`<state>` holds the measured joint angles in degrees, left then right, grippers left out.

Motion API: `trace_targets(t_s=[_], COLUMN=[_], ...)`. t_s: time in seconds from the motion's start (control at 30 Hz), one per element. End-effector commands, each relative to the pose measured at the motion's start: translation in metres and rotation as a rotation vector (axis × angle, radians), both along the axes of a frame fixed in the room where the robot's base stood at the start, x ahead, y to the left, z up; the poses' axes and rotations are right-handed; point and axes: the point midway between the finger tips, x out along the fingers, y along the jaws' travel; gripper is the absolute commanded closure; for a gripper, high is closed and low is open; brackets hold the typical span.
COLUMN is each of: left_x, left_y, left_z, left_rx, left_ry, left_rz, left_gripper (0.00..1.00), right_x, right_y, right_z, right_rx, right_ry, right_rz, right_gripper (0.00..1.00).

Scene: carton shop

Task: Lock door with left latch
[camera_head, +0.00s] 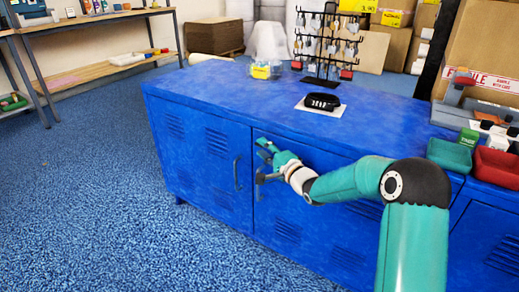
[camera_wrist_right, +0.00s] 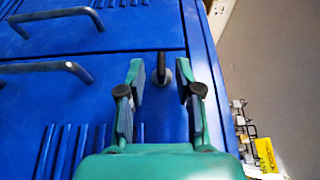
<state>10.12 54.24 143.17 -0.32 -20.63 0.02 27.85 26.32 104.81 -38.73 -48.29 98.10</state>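The blue cabinet (camera_head: 220,120) has two doors side by side, the left door (camera_head: 205,165) and the right door (camera_head: 300,205); both look closed. A small latch with a dark lever and grey round base (camera_wrist_right: 162,66) sits near the seam between the doors, close to the cabinet's top edge. My right gripper (camera_head: 262,158) is in front of the upper left of the right door. In the right wrist view its fingers (camera_wrist_right: 161,82) are open, with the latch lever showing between the tips; I cannot tell whether they touch it. The left gripper is not in view.
Dark bar handles stand out from the doors, one on the left door (camera_head: 237,174). On the cabinet top are a black object on a white card (camera_head: 321,103), a rack of padlocks (camera_head: 328,45) and green and red bins (camera_head: 449,155). The floor (camera_head: 90,190) at left is clear.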

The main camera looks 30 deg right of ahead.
Motion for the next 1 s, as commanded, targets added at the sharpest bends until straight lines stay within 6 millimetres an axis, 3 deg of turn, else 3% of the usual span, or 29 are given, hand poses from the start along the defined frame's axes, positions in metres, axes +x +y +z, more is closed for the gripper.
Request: trace_targets(t_s=[0.2,0.57,0.8,1.0], left_x=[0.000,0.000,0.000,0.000], left_y=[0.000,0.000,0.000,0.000], left_z=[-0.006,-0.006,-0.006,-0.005], left_rx=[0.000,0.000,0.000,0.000], left_ry=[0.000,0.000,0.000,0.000], left_rz=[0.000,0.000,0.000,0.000], left_gripper=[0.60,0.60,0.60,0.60], right_x=[0.023,0.028,0.027,0.027], right_y=[0.000,0.000,0.000,0.000], right_z=[-0.001,0.000,0.000,-0.001], right_rx=[0.000,0.000,0.000,0.000], right_ry=[0.000,0.001,0.001,0.004], right_rz=[0.001,0.000,0.000,0.000], right_gripper=[0.66,0.66,1.00,1.00])
